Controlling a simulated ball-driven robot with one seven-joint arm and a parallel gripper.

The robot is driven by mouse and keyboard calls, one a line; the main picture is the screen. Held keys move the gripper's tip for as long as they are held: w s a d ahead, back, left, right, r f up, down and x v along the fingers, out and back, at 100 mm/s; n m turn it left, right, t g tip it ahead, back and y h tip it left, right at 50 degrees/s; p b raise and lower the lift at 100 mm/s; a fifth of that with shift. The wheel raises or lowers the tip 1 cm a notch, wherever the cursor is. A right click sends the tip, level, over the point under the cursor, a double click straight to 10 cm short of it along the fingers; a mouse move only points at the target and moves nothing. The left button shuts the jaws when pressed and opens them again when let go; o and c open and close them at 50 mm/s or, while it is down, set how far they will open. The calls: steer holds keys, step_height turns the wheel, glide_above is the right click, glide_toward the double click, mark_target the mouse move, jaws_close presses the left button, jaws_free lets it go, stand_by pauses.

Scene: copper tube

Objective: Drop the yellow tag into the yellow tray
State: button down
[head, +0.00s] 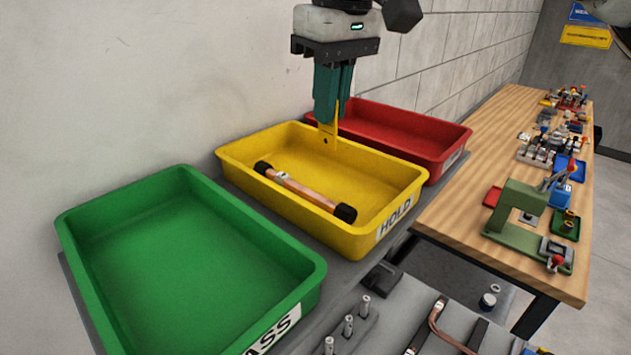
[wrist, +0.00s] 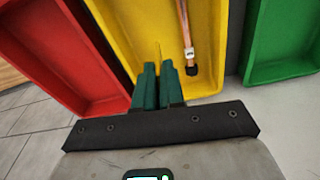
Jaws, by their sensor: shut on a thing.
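My gripper (head: 329,120) is shut on the yellow tag (head: 329,132), which hangs down from its green fingertips. The gripper and tag are over the far back part of the yellow tray (head: 232,177), which has a "HOLD" label. A copper tube (head: 305,190) with black ends lies inside that tray, in front of the tag. In the wrist view the green fingers (wrist: 157,84) are close together over the yellow tray (wrist: 110,40), with the thin tag edge (wrist: 159,55) between them. The copper tube (wrist: 186,30) lies to one side. I cannot tell whether the tag touches the tray.
A red tray (head: 455,148) stands behind the yellow one and a green tray (head: 75,235) in front to the left. A wall runs along the back. A wooden bench (head: 460,215) with tools and a fixture with bent copper tube (head: 440,325) are at the right.

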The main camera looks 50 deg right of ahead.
mark_target(329, 147)
steer(key=shift+f+b, duration=1.6)
steer(key=shift+f, duration=0.7)
steer(key=c, duration=1.2)
jaws_free()
steer(key=shift+o, duration=0.2)
step_height(329, 147, up, 11)
steer(key=s, duration=0.1)
steer(key=shift+s+b, duration=0.2)
steer(key=shift+b, duration=0.25)
steer(key=shift+a+f, duration=0.1)
steer(key=shift+f, duration=0.05)
